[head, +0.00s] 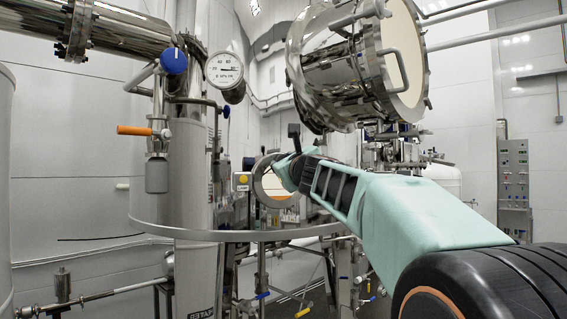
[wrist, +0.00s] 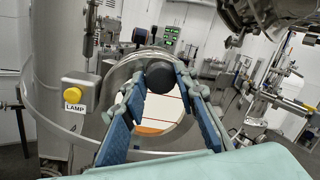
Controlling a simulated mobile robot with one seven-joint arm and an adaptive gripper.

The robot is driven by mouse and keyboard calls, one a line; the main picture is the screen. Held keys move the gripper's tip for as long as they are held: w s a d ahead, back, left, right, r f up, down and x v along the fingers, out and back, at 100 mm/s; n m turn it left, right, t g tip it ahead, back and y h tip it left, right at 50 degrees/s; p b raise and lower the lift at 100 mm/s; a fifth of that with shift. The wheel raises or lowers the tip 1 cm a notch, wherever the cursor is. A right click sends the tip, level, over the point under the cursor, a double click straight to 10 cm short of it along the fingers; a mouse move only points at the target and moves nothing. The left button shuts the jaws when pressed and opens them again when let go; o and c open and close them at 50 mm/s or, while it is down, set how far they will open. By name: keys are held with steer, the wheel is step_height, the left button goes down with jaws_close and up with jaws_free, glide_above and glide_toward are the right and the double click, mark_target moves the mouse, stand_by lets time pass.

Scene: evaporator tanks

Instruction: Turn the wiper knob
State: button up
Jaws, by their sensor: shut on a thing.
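The wiper knob (wrist: 157,80) is a round black knob in the wrist view. It sits at the upper edge of a round sight glass (wrist: 158,112) with a metal rim and red lines across the pane. My gripper (wrist: 160,74) has its two blue-padded fingers shut on the knob, one on each side. In the head view my gripper (head: 287,163) reaches the sight glass (head: 266,185), and its fingers hide the knob there.
A yellow lamp button (wrist: 75,91) labelled LAMP is left of the glass. A blue-knobbed valve (head: 174,61), a gauge (head: 225,69) and an orange-handled valve (head: 135,130) are at left.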

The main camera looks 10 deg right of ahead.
steer(key=o, duration=1.2)
steer(key=shift+c, duration=0.2)
steer(key=shift+n, duration=0.4)
